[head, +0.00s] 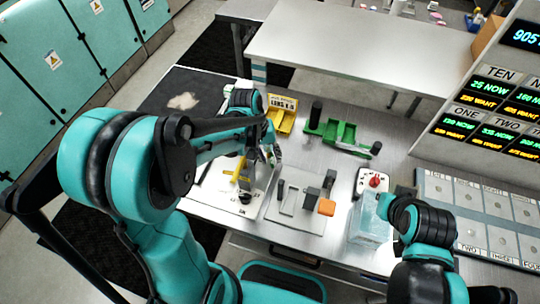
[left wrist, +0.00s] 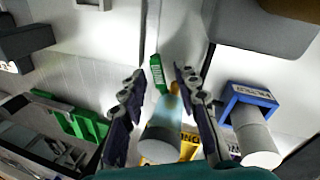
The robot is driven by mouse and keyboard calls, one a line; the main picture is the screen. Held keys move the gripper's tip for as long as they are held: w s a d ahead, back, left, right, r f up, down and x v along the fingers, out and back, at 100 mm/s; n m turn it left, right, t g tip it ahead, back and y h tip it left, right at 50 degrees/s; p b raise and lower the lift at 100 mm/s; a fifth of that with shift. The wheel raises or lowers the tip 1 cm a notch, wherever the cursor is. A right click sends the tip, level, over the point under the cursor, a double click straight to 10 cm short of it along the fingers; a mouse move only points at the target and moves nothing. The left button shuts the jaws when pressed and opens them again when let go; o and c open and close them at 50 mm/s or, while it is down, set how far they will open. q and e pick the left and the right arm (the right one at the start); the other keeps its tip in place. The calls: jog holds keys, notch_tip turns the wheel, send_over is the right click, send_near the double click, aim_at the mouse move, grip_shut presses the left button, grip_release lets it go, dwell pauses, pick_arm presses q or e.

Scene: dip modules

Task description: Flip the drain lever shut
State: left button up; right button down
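A yellow lever-like piece (head: 238,169) stands at a white plate (head: 236,198) on the bench's near left; I take it for the drain lever, but its exact position is unclear. My left gripper (head: 268,158) is just right of it, pointing down, apart from it as far as I can tell. In the left wrist view the fingers (left wrist: 158,100) are spread. A pale cylinder with an orange tip (left wrist: 164,122) shows between them, with no clear contact. The lever is not identifiable there. My right gripper (head: 392,202) is by a clear box (head: 370,222); its fingers are not distinct.
A yellow tray (head: 282,115) and a green fixture (head: 340,134) stand behind the left gripper. A grey plate with posts and an orange block (head: 326,207) lies to its right. A red-knobbed box (head: 375,181) is farther right. A blue holder (left wrist: 248,95) shows in the left wrist view.

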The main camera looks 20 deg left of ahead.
pick_arm(q)
jog(key=shift+r, duration=0.1)
jog(key=v, duration=1.1)
jog(key=shift+a+r, duration=0.2)
jog(key=shift+r, duration=0.2)
